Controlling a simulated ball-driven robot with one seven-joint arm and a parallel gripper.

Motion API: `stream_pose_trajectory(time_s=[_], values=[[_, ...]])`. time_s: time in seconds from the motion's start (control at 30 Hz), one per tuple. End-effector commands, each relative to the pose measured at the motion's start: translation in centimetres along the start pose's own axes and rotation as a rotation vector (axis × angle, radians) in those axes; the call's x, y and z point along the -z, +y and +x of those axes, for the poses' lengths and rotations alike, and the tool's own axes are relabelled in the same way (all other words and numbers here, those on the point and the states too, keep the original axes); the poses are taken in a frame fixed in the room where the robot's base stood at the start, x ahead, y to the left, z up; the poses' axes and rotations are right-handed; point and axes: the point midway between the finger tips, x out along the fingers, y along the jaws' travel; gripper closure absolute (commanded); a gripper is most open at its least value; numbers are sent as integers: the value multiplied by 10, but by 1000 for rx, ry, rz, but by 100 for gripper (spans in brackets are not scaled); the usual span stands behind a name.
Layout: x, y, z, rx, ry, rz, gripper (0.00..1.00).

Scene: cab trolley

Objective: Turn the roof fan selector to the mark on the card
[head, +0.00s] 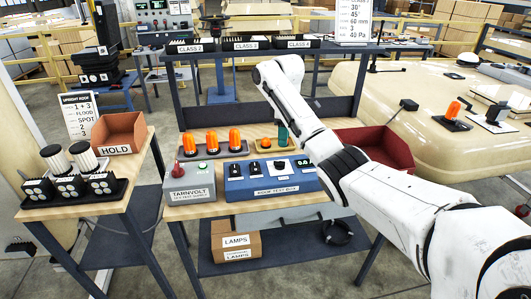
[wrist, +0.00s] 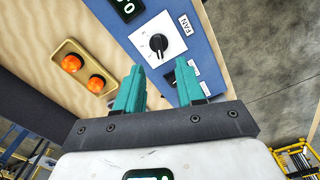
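The roof fan selector (wrist: 158,43) is a black knob on a white square plate, beside a FAN label (wrist: 185,24), on the blue test box (head: 250,188). Its pale pointer line shows in the wrist view, but the setting is too small to read. In the head view the selector (head: 281,166) is small. My gripper (wrist: 158,67) is open, its teal fingers apart and empty, with the knob beyond the fingertips. In the head view my gripper (head: 283,134) is above the box's back edge. A card (head: 79,115) at left reads UPRIGHT ROOF, 1 + 3, FLOOD, SPOT, 2, 3.
Orange beacons (head: 211,143) stand in a dark tray behind the box. A small tray with orange lamps (wrist: 84,74) lies beside it. A grey TARNVOLT unit (head: 189,185) stands left, a red bin (head: 372,148) right. Another card (head: 357,20) stands at the back.

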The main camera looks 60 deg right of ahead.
Motion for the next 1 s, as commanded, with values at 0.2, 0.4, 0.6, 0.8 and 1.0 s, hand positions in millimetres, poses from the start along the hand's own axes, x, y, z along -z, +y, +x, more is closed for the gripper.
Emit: stream_pose_trajectory(time_s=[0.2,0.4,0.6,0.8,1.0], values=[[-3,3,14,2,-4,2,62],[-3,2,46,3,-5,3,62],[-3,2,80,1,-4,3,62],[-2,2,101,0,-3,3,62],[-2,3,106,-1,-2,2,62]])
